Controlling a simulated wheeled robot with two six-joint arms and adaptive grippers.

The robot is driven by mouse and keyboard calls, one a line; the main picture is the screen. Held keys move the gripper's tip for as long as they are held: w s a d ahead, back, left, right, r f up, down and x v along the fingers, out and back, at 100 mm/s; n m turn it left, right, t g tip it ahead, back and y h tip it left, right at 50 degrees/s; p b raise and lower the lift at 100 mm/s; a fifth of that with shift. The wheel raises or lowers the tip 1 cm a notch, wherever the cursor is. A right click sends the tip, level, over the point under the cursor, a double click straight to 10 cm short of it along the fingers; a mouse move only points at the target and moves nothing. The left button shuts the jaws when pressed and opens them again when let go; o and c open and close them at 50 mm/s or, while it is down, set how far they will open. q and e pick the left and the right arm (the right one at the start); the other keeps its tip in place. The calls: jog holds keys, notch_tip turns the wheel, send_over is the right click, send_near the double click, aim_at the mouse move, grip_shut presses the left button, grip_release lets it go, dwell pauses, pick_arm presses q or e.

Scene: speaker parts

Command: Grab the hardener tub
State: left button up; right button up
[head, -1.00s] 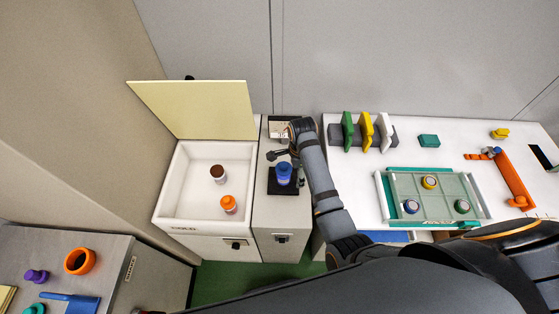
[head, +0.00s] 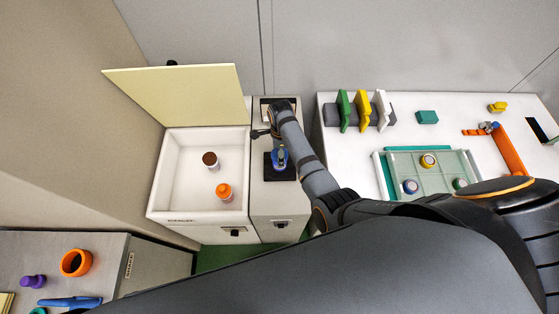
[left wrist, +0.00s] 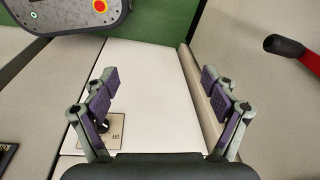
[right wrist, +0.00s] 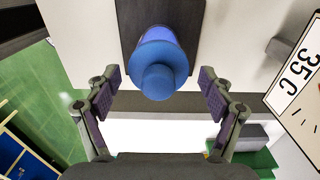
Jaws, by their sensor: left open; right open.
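A blue tub (head: 278,160) with a blue cap stands on a black pad (head: 290,174) on the narrow grey cabinet; my arm partly hides it in the head view. In the right wrist view the blue tub (right wrist: 158,68) lies ahead of my open right gripper (right wrist: 160,77), its cap between the fingertips in the picture, with gaps at both sides. An orange tub (head: 223,191) and a brown-capped tub (head: 210,160) stand in the white bin. No readable label shows which is the hardener tub. My left gripper (left wrist: 159,77) is open and empty.
The white bin (head: 157,185) has its pale lid (head: 180,92) raised. A "35 C" display (right wrist: 298,82) is beside the blue tub. The right table holds a tray of round parts (head: 445,167) and an orange bracket (head: 509,151).

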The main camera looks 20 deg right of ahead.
notch_tip(320, 180, down, 3)
jog(key=b, duration=0.3)
jog(key=shift+s+a, duration=0.15)
jog(key=shift+a+f+b, duration=0.1)
jog(key=shift+f+b, duration=0.1)
jog(key=shift+b, duration=0.15)
jog(key=shift+c, duration=0.3)
jog(key=shift+r, duration=0.1)
jog(key=c, duration=0.5)
jog(key=shift+c, duration=1.1)
jog(key=c, duration=0.5)
pick_arm(q)
jog(key=shift+s+f, duration=0.9)
jog(key=shift+f, duration=0.3)
jog(key=shift+s+f, duration=0.85)
jog(key=shift+f, duration=0.3)
pick_arm(e)
jog(key=shift+c, duration=0.2)
